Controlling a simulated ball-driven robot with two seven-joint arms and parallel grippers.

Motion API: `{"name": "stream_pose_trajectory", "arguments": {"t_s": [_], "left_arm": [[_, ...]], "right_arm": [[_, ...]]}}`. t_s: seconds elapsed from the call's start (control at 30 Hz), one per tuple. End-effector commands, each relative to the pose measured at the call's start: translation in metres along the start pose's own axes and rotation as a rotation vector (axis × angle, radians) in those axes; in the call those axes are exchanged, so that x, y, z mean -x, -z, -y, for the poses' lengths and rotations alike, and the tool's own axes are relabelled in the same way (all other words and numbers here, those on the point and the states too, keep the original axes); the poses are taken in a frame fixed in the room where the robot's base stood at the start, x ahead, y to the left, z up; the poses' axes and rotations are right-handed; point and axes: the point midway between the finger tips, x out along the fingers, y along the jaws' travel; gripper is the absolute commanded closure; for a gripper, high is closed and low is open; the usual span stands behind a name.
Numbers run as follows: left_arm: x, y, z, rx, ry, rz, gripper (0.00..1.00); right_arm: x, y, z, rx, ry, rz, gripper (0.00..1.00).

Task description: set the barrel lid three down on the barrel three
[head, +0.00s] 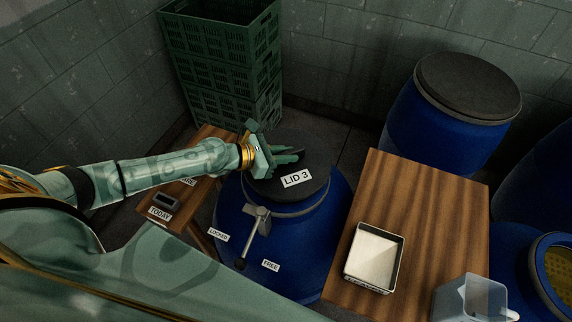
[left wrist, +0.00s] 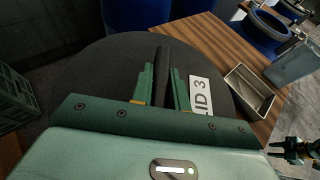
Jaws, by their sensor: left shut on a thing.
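The barrel lid three (head: 318,163) is a dark round lid with a white "LID 3" label; it fills the middle of the left wrist view (left wrist: 95,75). My left gripper (head: 292,156) is shut on the raised bar across the lid's top; its fingers sit on both sides of that bar in the left wrist view (left wrist: 163,90). The blue barrel three (head: 325,235) is directly under the lid, with a grey ring and a lever (head: 255,228) at its front. I cannot tell whether the lid touches the rim. My right gripper (left wrist: 295,151) shows small at the right edge of the left wrist view.
Green crates (head: 225,60) are stacked behind. A wooden table (head: 415,200) at right carries a metal tray (head: 373,258) and a clear jug (head: 468,298). A closed blue barrel (head: 440,125) stands behind it. A small wooden bench (head: 205,150) is at left. "LOCKED" and "FREE" tags mark the barrel.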

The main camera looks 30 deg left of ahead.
Motion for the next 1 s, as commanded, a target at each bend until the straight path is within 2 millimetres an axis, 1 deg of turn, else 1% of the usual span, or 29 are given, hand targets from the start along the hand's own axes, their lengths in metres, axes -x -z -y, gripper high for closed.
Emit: {"name": "stream_pose_trajectory", "arguments": {"t_s": [0.07,0.13,0.23,0.5,0.9,1.0], "left_arm": [[-0.006,0.010,-0.005,0.004,-0.002,0.002,1.00],[-0.011,0.022,-0.004,0.006,0.000,0.000,1.00],[-0.015,0.031,-0.004,0.004,-0.001,0.001,1.00],[-0.015,0.031,-0.004,0.000,-0.001,0.002,1.00],[-0.019,0.043,-0.004,0.001,-0.002,0.001,1.00],[-0.019,0.043,-0.004,0.000,-0.002,0.001,1.00]], "right_arm": [[-0.008,-0.001,0.001,0.000,0.001,0.002,0.64],[-0.012,-0.002,0.001,0.000,0.001,0.003,0.64],[-0.016,-0.003,0.001,0.000,0.001,0.004,0.64],[-0.015,-0.003,0.001,0.000,0.001,0.004,0.64],[-0.026,-0.005,0.002,0.000,0.003,0.007,0.64],[-0.025,-0.005,0.002,0.000,0.003,0.006,0.64]]}}
